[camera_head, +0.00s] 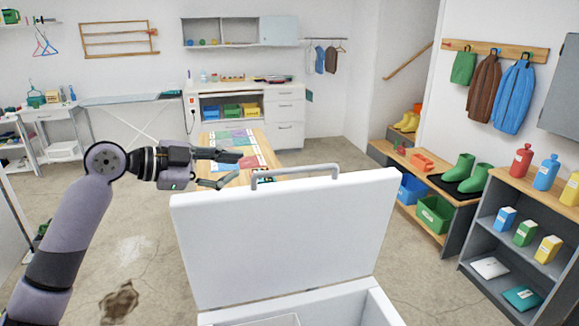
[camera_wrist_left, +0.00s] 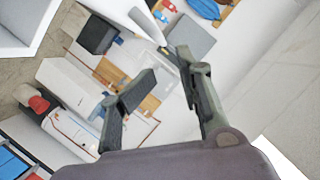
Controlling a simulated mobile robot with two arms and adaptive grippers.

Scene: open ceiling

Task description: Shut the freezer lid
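The white freezer lid (camera_head: 285,240) stands raised, nearly upright, in the middle of the head view. A grey bar handle (camera_head: 296,168) sits along its top edge. Below the lid shows part of the open freezer body (camera_head: 330,308) with its white rim. My left gripper (camera_head: 228,170) is at the upper left of the lid, beyond or beside its top edge, with its fingers spread and nothing between them. I cannot tell how far it is from the lid. The fingers of the left gripper (camera_wrist_left: 160,90) also show apart in the left wrist view. My right gripper is not in view.
A wooden table (camera_head: 245,150) with coloured sheets stands behind the lid. A shelf unit (camera_head: 520,250) with bottles and boxes is at the right, beside a low bench (camera_head: 420,180) with green boots. Bare floor (camera_head: 140,240) lies left of the freezer.

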